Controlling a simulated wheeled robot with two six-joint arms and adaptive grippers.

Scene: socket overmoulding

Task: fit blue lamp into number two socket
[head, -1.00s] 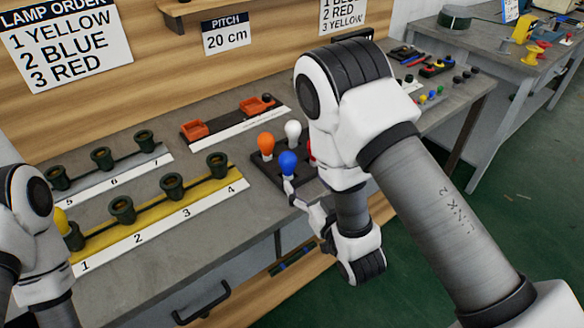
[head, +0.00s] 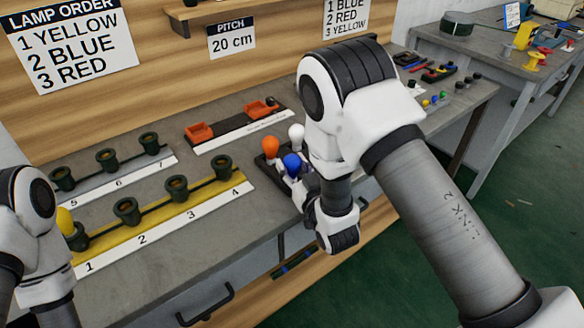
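The blue lamp (head: 292,163) stands upright in the dark lamp holder, between the orange lamp (head: 270,146) and my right arm. My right gripper (head: 297,182) is low at its near side, close against or around its lower part. The fingers are small and partly hidden, so I cannot tell whether they are closed on it. The number two socket (head: 126,211) is a dark, empty cup on the yellow strip (head: 150,221). A yellow lamp (head: 65,221) is at socket one, partly hidden by my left arm. My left gripper is out of view.
A white lamp (head: 296,135) stands behind the blue one. Sockets three (head: 177,187) and four (head: 222,166) are empty, with another socket row behind. Orange blocks (head: 199,132) lie at the back. Bare bench (head: 235,213) separates the yellow strip from the lamp holder.

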